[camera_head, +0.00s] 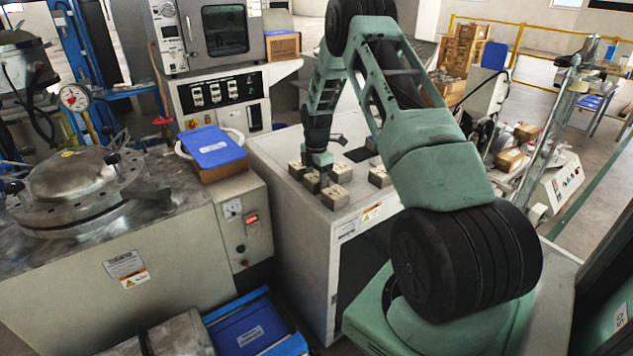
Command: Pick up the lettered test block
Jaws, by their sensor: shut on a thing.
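Several small beige test blocks stand on the pale top of a cabinet (273,150) in the middle of the view. One block (335,198) is at the front, one (341,173) is just right of my gripper, and another (380,177) is further right. One block (296,169) is to the left. My gripper (321,168) points down among the left group and is shut on a block, which its fingers and the neighbouring blocks mostly hide. The letters are too small to read, and I cannot tell whether the held block touches the top.
A blue-lidded box (213,147) is left of the cabinet. An oven-like machine (215,40) stands behind. A round metal vessel (70,185) is on the left bench. Neighbouring blocks crowd the gripper closely. A dark flat patch (358,154) lies on the cabinet top.

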